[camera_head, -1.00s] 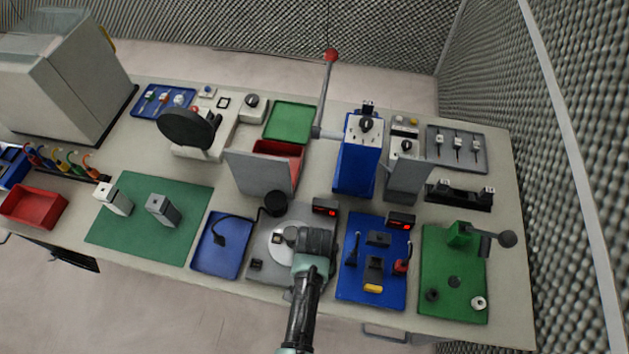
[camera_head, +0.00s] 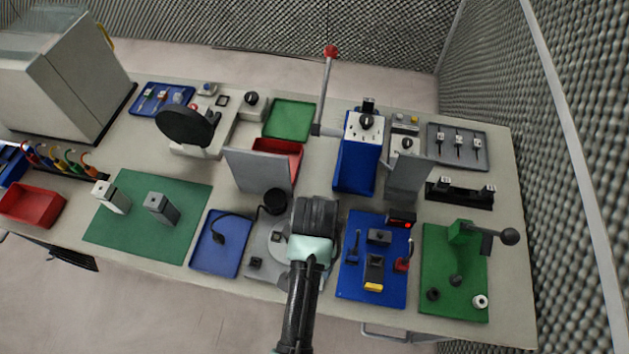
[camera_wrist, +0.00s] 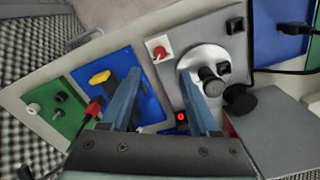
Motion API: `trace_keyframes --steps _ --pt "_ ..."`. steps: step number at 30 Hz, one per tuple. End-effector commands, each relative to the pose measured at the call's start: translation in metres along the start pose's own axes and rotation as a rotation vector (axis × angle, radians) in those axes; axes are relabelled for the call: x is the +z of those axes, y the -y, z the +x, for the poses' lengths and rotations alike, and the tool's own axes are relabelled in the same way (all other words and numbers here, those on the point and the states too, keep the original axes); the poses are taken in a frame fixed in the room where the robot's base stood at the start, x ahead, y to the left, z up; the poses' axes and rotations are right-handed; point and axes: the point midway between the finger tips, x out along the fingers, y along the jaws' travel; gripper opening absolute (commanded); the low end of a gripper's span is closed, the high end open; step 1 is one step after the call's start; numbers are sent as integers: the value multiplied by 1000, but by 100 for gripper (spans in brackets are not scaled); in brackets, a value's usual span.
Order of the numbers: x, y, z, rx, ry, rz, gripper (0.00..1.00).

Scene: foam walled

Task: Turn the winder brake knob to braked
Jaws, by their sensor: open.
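In the wrist view a small red knob (camera_wrist: 160,53) sits on a white square plate at one corner of the grey winder base (camera_wrist: 170,88). The base carries a pale round disc (camera_wrist: 188,62) with black knobs on it. My gripper (camera_wrist: 160,74) is open and empty, its two blue fingers on either side of the line to the red knob, which appears just beyond the fingertips. Contact cannot be told. In the head view my gripper (camera_head: 316,210) is over the right part of the winder base (camera_head: 262,226) and hides the red knob.
A blue board (camera_head: 346,288) with upright parts lies close right of the winder, and a blue tray (camera_head: 208,258) lies left. A black cylinder (camera_head: 275,200) stands at the base's back edge. A grey panel (camera_head: 258,172) stands behind. A red-lit display (camera_wrist: 181,117) is near my right finger.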

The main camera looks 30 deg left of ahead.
Motion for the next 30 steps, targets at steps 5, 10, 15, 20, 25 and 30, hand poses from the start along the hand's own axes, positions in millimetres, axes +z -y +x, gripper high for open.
trace_keyframes --steps 5,10,15,20,25,30 --pt "0 0 -22 -1 -1 0 62" --pt "0 0 -30 0 1 0 62" --pt "0 0 -30 0 1 0 62" --pt "0 0 -30 0 1 0 62" --pt "0 0 -30 0 1 0 62" --pt "-23 6 -41 -43 -81 -3 62"
